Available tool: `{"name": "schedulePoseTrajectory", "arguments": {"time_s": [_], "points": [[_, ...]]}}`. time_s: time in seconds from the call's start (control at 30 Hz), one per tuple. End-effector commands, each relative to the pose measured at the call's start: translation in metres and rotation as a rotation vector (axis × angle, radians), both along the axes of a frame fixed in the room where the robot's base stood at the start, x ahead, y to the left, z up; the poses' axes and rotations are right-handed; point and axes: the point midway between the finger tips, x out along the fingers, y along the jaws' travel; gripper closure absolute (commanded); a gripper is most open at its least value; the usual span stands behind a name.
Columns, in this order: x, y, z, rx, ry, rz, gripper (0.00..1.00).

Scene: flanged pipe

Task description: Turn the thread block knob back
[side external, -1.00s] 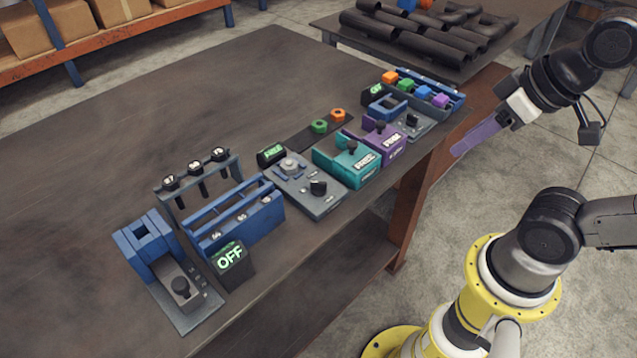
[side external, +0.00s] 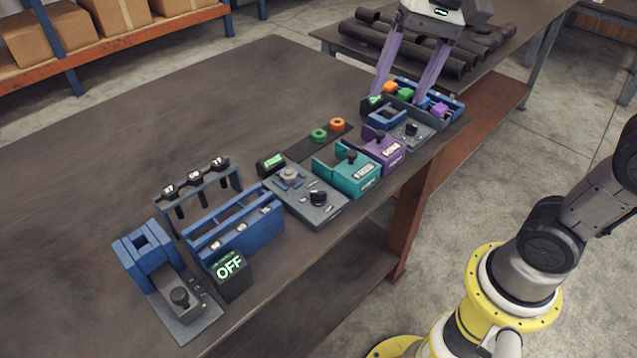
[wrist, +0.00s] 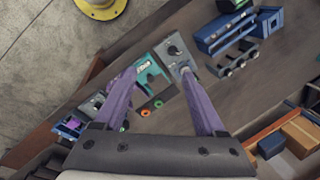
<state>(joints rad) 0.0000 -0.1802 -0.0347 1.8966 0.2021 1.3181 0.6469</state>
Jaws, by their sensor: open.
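Several fixtures with black knobs stand along the bench edge; I cannot tell for sure which is the thread block. A grey plate (side external: 325,207) carries a round metal piece (side external: 289,174) and a black knob (side external: 318,197); its knob also shows in the wrist view (wrist: 173,50). Beyond it are a teal block (side external: 345,177) and a purple block (side external: 385,154), each with a knob on top. My gripper (side external: 400,97) has long purple fingers, spread wide and empty. It hangs over the far end of the bench, above the coloured-cube rack, touching no knob that I can see.
A blue rack with coloured cubes (side external: 440,110) is partly behind the fingers. A green nut (side external: 319,135) and an orange nut (side external: 337,124) lie on a dark strip. Nearer are blue racks, a box reading OFF (side external: 230,268) and another knob (side external: 180,297). The left bench is clear.

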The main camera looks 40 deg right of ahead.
Motion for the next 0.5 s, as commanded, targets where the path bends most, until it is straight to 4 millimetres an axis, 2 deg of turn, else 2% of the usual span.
{"name": "schedulePoseTrajectory", "arguments": {"time_s": [0.03, 0.17, 0.3, 0.5], "points": [[0.018, 0.003, -0.003, 0.017, 0.047, -0.026, 0.28], [0.058, 0.011, -0.015, 0.057, 0.156, -0.086, 0.28], [0.099, 0.018, -0.041, 0.087, 0.264, -0.128, 0.28], [0.138, 0.022, -0.088, 0.101, 0.371, -0.136, 0.28]]}}
